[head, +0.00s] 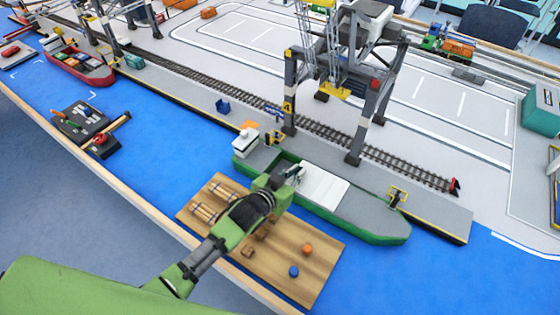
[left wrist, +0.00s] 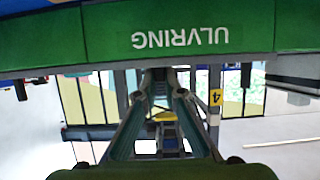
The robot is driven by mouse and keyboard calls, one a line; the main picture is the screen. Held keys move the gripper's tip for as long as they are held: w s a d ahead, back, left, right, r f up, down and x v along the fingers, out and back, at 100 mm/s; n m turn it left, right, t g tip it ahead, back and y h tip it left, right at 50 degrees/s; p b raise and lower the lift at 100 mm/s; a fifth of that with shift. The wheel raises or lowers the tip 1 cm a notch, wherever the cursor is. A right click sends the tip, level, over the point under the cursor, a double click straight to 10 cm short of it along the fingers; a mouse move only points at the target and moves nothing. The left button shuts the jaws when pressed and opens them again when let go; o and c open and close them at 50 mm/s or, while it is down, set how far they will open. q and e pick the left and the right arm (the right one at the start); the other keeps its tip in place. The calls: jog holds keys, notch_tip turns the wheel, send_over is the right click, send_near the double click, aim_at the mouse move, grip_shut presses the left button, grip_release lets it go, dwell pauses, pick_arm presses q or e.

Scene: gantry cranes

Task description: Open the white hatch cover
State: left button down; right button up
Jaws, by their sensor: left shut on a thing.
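The white hatch cover (head: 325,188) lies on the deck of the green ship (head: 375,232) in the head view, beside the quay. It looks flat, with no clear gap under it. My left gripper (head: 294,173) reaches over the ship's near side to the left end of the cover and is shut there. The exact grip is hidden by the gripper itself. In the left wrist view, the hull with the upside-down name ULVRING crosses the top, and my left gripper's (left wrist: 160,76) fingers meet just below it. My right gripper is not in view.
A gantry crane (head: 375,105) stands on rails just behind the ship. A wooden board (head: 325,255) with bundles, an orange ball (head: 308,249) and a blue ball (head: 294,271) lies under my left arm.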

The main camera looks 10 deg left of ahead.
aim_at(317, 189)
pick_arm(q)
jog(key=s+d, duration=0.1)
jog(key=d, duration=0.3)
jog(key=s+d, duration=0.1)
jog(key=d, duration=0.1)
jog(key=shift+s+d, duration=0.35)
jog(key=c, duration=2.1)
grip_release()
jog(key=shift+c, duration=0.2)
jog(key=shift+a, duration=0.1)
jog(key=v, duration=1.2)
